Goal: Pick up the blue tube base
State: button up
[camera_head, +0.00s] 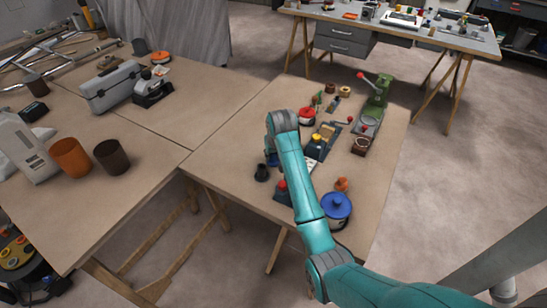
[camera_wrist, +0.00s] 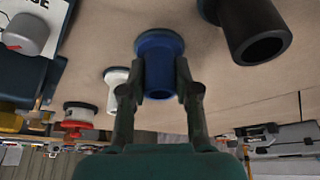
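The blue tube base (camera_wrist: 158,50) is in the middle of the wrist view, its round flange against the tabletop and its open tube end towards my camera. My gripper (camera_wrist: 160,82) has one finger on each side of the tube, and both pads look to be touching it. In the head view a bit of the blue tube base (camera_head: 271,159) shows beside my arm's end. My fingers are hidden there.
A black tube (camera_wrist: 252,30) stands close on one side and a white flanged piece (camera_wrist: 116,88) on the other. A red-ringed piece (camera_wrist: 78,116) is farther off. A blue-lidded pot (camera_head: 336,207) stands near the table (camera_head: 232,160) edge.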

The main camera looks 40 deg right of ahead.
grip_shut()
